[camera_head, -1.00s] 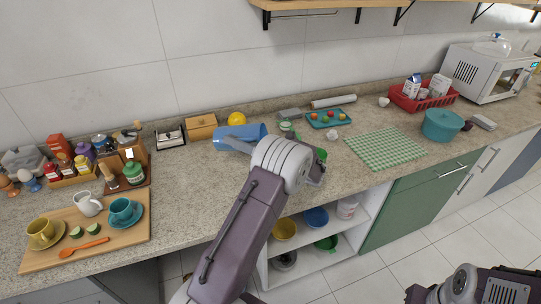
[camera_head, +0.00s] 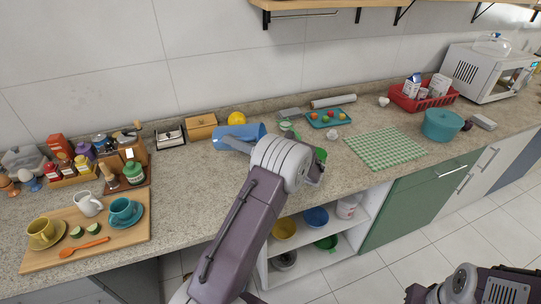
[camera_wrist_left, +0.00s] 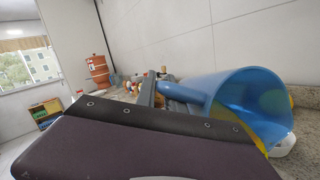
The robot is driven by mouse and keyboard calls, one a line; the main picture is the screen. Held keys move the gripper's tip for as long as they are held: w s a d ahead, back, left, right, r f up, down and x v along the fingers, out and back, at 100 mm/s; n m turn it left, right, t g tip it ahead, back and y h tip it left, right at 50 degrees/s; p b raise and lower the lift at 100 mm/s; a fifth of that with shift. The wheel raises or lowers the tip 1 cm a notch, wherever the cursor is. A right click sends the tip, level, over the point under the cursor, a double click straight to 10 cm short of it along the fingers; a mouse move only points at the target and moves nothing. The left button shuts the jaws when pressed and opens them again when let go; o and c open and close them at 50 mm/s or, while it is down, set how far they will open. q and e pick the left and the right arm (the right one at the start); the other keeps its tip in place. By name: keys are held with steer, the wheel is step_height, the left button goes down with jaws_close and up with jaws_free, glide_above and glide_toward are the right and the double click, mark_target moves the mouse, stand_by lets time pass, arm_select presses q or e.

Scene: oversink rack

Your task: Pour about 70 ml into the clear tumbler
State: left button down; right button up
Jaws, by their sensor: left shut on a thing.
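A blue jug (camera_head: 243,133) shows in the head view behind my left wrist, tilted far over, nearly on its side. In the left wrist view the jug (camera_wrist_left: 235,98) fills the right side, its wide mouth facing right and toward the camera. My left gripper (camera_wrist_left: 160,93) is shut on the jug at its handle side; the exact grip is partly hidden. I cannot make out the clear tumbler in either view; my left arm covers part of the counter. No liquid stream can be made out. My right gripper (camera_head: 503,287) is at the lower right corner, its fingers out of frame.
A wooden board (camera_head: 132,237) with cups stands at the left. A wooden box (camera_head: 201,127) and a yellow object (camera_head: 237,118) stand behind the jug. A teal tray (camera_head: 331,118), a green checked cloth (camera_head: 385,147) and a teal pot (camera_head: 441,125) are to the right.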

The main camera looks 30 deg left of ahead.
arm_select(q)
steer(key=a+h+p, duration=0.2)
steer(key=p, duration=0.1)
steer(key=shift+s+a+r+n+h, duration=0.1)
steer(key=shift+s+r+n+h, duration=0.05)
steer(key=shift+s+n+h, duration=0.2)
steer(key=f+h+p, duration=0.1)
steer(key=f+p, duration=0.1)
steer(key=shift+s+a+t+h+p, duration=0.15)
steer(key=shift+a+t+h+p, duration=0.15)
steer(key=shift+h+p, duration=0.05)
steer(key=shift+s+a+f+h+p, duration=0.15)
steer(key=shift+f+h, duration=0.15)
steer(key=shift+f, duration=0.25)
steer(key=shift+w+a+f+h+p, duration=0.15)
steer(key=shift+f+h, duration=0.15)
steer(key=shift+f, duration=0.25)
steer(key=shift+d, duration=0.15)
